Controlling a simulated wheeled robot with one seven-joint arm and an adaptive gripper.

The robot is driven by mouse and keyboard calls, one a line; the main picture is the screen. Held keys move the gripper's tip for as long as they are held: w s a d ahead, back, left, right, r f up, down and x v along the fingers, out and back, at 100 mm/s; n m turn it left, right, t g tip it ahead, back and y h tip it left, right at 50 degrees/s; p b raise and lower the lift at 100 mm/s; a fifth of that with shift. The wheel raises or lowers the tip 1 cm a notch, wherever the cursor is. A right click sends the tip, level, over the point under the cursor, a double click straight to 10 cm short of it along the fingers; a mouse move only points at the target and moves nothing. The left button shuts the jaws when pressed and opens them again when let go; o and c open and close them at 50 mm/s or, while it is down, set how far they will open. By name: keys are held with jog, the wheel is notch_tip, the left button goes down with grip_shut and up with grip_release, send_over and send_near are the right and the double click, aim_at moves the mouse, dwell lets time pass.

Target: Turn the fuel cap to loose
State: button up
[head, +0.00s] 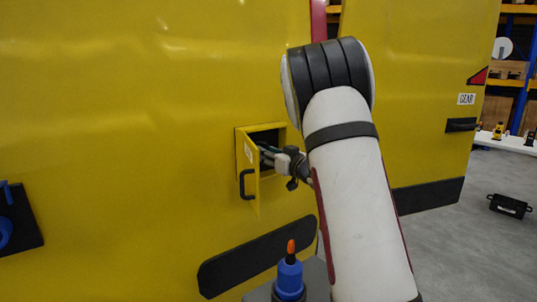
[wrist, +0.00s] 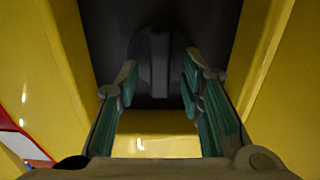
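The fuel cap (wrist: 160,52) is a dark round knob with a raised upright grip bar, set in the dark recess behind a small hatch. It shows in the wrist view, ahead of my gripper (wrist: 160,84). My two green-padded fingers are apart, one on each side of the bar's line, with nothing between them that I can see held. In the head view my gripper (head: 264,153) reaches into the hatch opening from the right. The yellow hatch door (head: 251,193) stands open with a black handle. The cap is hidden in the head view.
The recess has yellow side walls close to my fingers in the wrist view. Below the hatch a black strip (head: 255,256) runs along the yellow vehicle. A blue object with an orange tip (head: 290,276) stands low in front.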

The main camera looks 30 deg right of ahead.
grip_shut()
jog(key=shift+n+b, duration=0.3)
jog(key=shift+n, duration=0.1)
jog(key=n+b, duration=1.1)
jog(key=f+n+b, duration=0.1)
jog(key=n+b, duration=0.4)
jog(key=n, duration=0.1)
jog(key=shift+a, duration=0.3)
jog(key=shift+b, duration=0.35)
